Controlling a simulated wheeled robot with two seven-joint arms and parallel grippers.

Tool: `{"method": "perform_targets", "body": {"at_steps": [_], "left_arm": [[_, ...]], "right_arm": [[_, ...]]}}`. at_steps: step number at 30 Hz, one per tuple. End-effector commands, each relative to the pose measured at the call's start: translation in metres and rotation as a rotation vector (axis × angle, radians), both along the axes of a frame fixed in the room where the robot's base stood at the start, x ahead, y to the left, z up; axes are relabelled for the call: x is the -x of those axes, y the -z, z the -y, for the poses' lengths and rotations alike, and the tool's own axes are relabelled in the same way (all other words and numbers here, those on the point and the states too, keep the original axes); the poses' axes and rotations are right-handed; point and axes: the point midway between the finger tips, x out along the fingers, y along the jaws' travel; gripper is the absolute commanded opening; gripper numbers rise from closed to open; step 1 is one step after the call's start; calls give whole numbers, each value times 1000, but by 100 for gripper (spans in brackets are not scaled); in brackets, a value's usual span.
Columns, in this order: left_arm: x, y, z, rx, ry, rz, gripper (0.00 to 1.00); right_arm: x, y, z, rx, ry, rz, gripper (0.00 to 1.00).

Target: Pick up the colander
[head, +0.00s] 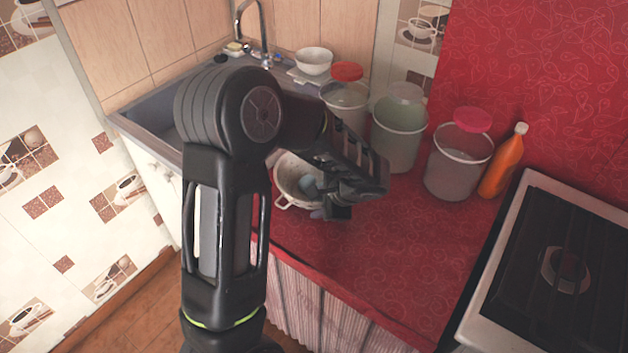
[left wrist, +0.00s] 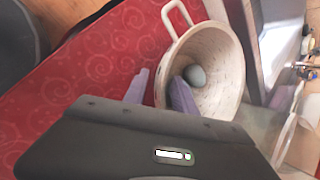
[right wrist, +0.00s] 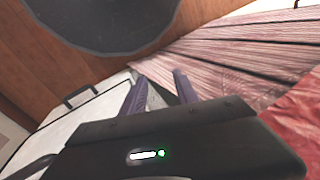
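The colander (head: 289,172), a pale bowl with loop handles, stands on the red counter beside the sink, partly hidden by my left arm. It also shows in the left wrist view (left wrist: 218,62), with a grey rounded object (left wrist: 195,76) inside. My left gripper (head: 315,201) is at the colander's near right rim. In the left wrist view its fingers (left wrist: 159,84) are apart, one outside the wall and one over the inside; whether they touch it I cannot tell. My right gripper (right wrist: 158,85) is open and empty, low in front of the striped curtain.
Several lidded containers (head: 398,135) and an orange bottle (head: 503,162) stand behind the colander to the right. A stove (head: 520,205) is at the right. The sink (head: 150,112) and a white bowl (head: 313,61) are at the back left. The counter's front middle (head: 390,260) is clear.

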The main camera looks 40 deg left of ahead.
Motion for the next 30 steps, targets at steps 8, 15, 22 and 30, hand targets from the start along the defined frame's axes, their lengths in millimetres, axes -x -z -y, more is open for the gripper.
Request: {"method": "perform_targets", "body": {"at_steps": [8, 15, 22, 30], "left_arm": [[-2, 20, -13, 0, 0, 0, 33], [-2, 19, -13, 0, 0, 0, 33], [-2, 19, -13, 0, 0, 0, 33], [-2, 19, -13, 0, 0, 0, 16]], "right_arm": [[0, -4, 0, 0, 0, 0, 36], [0, -3, 0, 0, 0, -1, 36], [0, -3, 0, 0, 0, 0, 36], [0, -3, 0, 0, 0, 0, 36]]}}
